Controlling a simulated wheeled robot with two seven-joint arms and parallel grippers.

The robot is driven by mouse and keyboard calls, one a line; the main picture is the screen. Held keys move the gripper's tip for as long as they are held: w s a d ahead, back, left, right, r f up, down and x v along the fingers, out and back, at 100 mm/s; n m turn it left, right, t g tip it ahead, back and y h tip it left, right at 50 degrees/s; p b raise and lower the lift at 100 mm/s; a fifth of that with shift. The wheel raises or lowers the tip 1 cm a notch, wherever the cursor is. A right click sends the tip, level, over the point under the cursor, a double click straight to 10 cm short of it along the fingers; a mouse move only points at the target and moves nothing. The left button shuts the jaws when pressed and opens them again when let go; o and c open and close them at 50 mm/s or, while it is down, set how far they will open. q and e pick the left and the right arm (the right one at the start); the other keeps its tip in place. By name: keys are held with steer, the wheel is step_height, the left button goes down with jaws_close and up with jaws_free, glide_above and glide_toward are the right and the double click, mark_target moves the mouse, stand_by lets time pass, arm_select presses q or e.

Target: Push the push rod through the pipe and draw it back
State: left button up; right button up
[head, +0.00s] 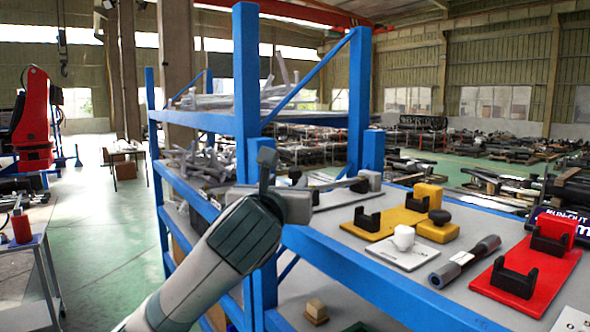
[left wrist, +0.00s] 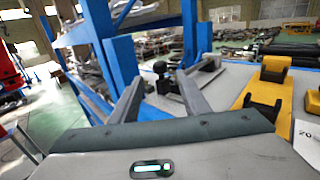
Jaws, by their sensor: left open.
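My left gripper (head: 284,180) is at the rear left of the blue-framed table. In the left wrist view its fingers (left wrist: 160,78) are apart, with a black round knob (left wrist: 160,67) showing between their tips. I cannot tell whether they touch it. A thin grey rod (head: 338,185) lies behind the gripper, running toward a grey block (head: 370,180); it may be the push rod, and its near end is partly hidden. A dark grey pipe (head: 464,262) with an open near end lies on the tabletop, beside the red stand. My right gripper is out of view.
A yellow stand (head: 397,221) and a red stand (head: 530,277) have black cradles. A blue post (head: 246,90) rises close beside my left gripper.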

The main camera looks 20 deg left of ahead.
mark_target(294, 174)
arm_select(q)
steer(key=w+p, duration=0.1)
steer(key=w, duration=0.2)
steer(key=w+p, duration=0.1)
steer(key=w, duration=0.2)
steer(key=w+a, duration=0.1)
steer(key=w, duration=0.2)
steer(key=shift+w+a+p, duration=0.1)
steer(key=shift+w+p, duration=0.25)
steer(key=shift+p, duration=0.05)
